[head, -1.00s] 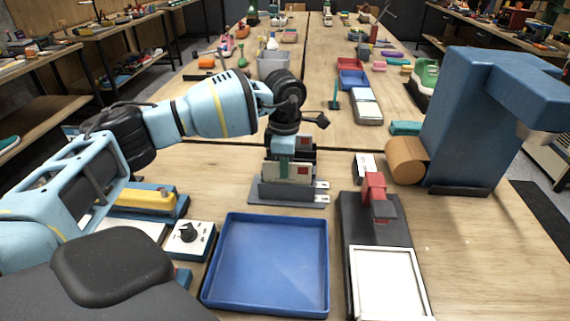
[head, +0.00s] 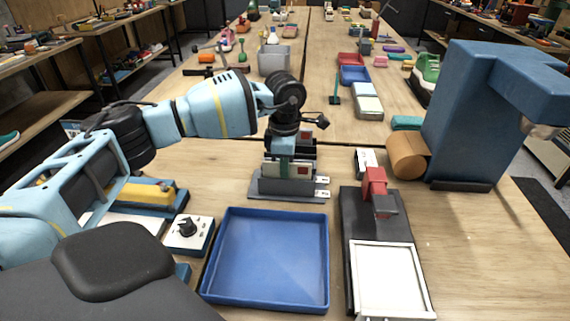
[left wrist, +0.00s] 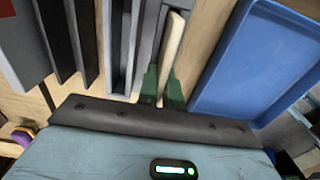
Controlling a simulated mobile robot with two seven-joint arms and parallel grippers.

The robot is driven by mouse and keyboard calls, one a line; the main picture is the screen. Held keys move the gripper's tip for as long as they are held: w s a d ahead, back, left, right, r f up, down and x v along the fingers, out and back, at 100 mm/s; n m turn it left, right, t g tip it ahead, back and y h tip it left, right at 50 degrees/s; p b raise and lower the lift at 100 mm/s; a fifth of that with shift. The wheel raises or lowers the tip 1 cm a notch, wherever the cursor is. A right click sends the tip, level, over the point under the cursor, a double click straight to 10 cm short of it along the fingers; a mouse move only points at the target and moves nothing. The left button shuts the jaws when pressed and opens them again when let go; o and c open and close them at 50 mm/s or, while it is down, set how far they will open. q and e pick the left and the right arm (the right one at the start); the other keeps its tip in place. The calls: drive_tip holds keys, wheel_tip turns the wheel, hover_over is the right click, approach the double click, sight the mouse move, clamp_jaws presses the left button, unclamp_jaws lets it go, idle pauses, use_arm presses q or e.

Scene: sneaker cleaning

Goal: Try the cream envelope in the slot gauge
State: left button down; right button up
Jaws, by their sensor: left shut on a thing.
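The cream envelope (head: 275,170), with a red mark on its face, stands upright at the grey slot gauge (head: 264,189). My left gripper (head: 290,152) points down and is shut on its top edge. In the left wrist view the green fingertips (left wrist: 163,88) pinch the pale envelope edge (left wrist: 173,45). That edge lines up with the gauge slot nearest the blue tray, between grey walls (left wrist: 121,45). The envelope's lower edge is hidden, so how deep it sits cannot be told. My right gripper is not in view.
The blue tray (head: 265,306) lies in front of the gauge. A black stand with a red block (head: 375,182) and white frame is to its right. A blue machine (head: 460,120) stands far right.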

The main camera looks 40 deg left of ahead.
use_arm(q)
drive_tip(key=shift+f, duration=0.2)
drive_tip(key=c, duration=1.5)
unclamp_jaws()
wheel_tip(320, 180, up, 8)
drive_tip(key=shift+f, duration=0.1)
